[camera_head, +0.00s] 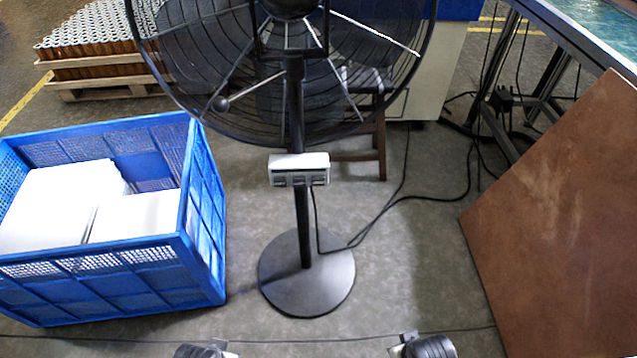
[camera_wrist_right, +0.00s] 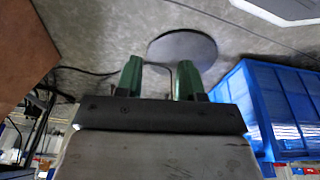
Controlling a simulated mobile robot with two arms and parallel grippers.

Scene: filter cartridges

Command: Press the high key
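The black pedestal fan (camera_head: 294,100) stands in the middle of the head view. A small white control box (camera_head: 299,163) is fixed to its pole, with a row of grey keys (camera_head: 300,181) along its lower front. The key labels are too small to read, so I cannot tell which is the high key. My right gripper (camera_wrist_right: 158,77) shows two green fingers apart with nothing between them. The control box is not seen in the right wrist view; the fan's round base (camera_wrist_right: 183,48) is. Only arm parts show at the bottom of the head view; my left gripper's fingers do not show.
A blue crate (camera_head: 205,215) with white blocks stands left of the fan. A brown panel (camera_head: 560,220) leans at the right. A black cable (camera_head: 420,197) runs over the floor from the fan. A wooden stool (camera_head: 381,140) is behind it. Floor before the fan is mostly clear.

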